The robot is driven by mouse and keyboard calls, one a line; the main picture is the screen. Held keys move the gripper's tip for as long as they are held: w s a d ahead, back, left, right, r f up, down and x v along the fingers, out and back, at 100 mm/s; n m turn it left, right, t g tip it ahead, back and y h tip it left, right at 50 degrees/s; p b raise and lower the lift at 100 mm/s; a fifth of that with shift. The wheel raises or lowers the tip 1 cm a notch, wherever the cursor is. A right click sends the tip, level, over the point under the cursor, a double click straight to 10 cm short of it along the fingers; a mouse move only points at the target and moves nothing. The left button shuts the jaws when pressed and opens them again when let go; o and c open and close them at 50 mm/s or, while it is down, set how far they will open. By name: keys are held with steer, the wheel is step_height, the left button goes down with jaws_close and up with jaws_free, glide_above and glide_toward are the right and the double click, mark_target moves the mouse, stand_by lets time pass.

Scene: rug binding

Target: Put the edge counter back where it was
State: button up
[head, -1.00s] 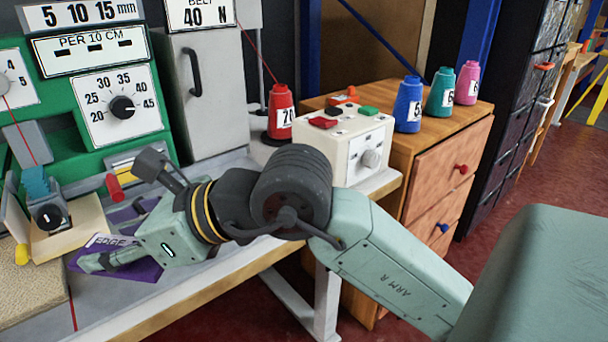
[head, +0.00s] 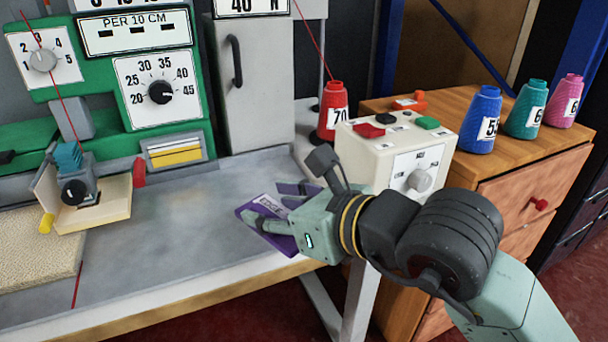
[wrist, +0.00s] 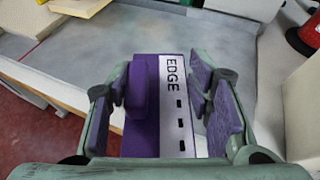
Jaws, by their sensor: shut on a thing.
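The edge counter (head: 284,242) is a purple block with a white label reading EDGE. In the head view it is at the front edge of the grey worktop, left of the cream control box. My gripper (head: 268,207) is shut on it, and a finger covers part of it. In the wrist view the edge counter (wrist: 180,125) sits between the two finger pads of my gripper (wrist: 165,100), with its label up and several dark marks showing. I cannot tell whether it touches the worktop.
The grey worktop (head: 190,225) has bare room left of my gripper. The cream control box (head: 390,162) and a red thread cone (head: 333,112) stand to the right and behind. A cream bracket with a black knob (head: 88,192) and a beige rug piece (head: 38,250) lie left.

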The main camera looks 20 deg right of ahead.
steer(key=w+d, duration=0.2)
steer(key=w, duration=0.1)
steer(key=w+d, duration=0.2)
steer(key=w, duration=0.1)
steer(key=w+d+f+p, duration=0.1)
steer(key=w+d, duration=0.1)
steer(key=w, duration=0.1)
steer(key=shift+d, duration=0.25)
steer(key=f, duration=0.3)
steer(key=shift+w+d, duration=0.25)
steer(key=shift+f, duration=0.35)
steer(key=shift+f, duration=0.2)
steer(key=o, duration=1.3)
steer(key=shift+r, duration=0.2)
steer(key=shift+r+p, duration=0.15)
steer(key=shift+p, duration=0.15)
steer(key=b+v, duration=0.1)
steer(key=v, duration=0.6)
steer(key=shift+s, duration=0.25)
